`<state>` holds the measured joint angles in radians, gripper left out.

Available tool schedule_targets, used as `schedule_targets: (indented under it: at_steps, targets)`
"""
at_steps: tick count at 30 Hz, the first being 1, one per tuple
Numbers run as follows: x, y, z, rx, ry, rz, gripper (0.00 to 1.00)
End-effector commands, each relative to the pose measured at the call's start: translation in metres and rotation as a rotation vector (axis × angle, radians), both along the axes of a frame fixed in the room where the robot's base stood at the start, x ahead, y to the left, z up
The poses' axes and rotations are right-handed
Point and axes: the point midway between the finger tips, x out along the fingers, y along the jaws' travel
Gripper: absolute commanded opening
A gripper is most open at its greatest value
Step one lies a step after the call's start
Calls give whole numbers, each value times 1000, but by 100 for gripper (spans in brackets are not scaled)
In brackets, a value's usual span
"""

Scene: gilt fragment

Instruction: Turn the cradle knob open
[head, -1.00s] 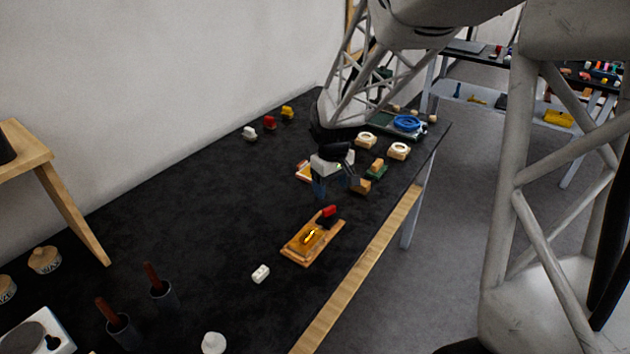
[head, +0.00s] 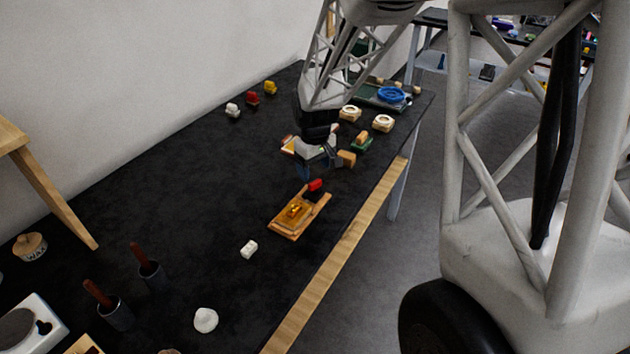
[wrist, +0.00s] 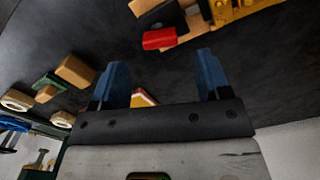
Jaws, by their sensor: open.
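The cradle (head: 284,230) is a wooden base lying on the black bench, with a gold piece (head: 295,210) on it. Its red knob (head: 315,185) sits on a dark block at the far end. In the wrist view the red knob (wrist: 158,39) is at top centre, beyond the fingertips, and the cradle's wood and gold piece (wrist: 222,12) are partly cut off by the top edge. My gripper (head: 318,168) is just beyond the knob end of the cradle. Its blue fingers stand apart with nothing between them in the wrist view (wrist: 160,65). The knob is apart from both fingers.
A wooden block (head: 346,159) and a green-based piece (head: 362,141) lie right of my gripper. A red-and-yellow piece (wrist: 144,98) shows between and behind the fingers. A white block (head: 249,249) lies left of the cradle. The bench's wooden edge (head: 335,260) is to the right.

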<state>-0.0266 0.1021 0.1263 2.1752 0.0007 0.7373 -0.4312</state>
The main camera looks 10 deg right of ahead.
Motion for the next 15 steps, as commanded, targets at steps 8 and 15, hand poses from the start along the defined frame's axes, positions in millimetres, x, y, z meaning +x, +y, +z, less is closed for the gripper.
schedule_targets:
  at_steps: [8, 15]
  targets:
    - [0, 0, -32, 1, 0, 0, 70]
    - [0, 0, -49, 1, -2, 0, 70]
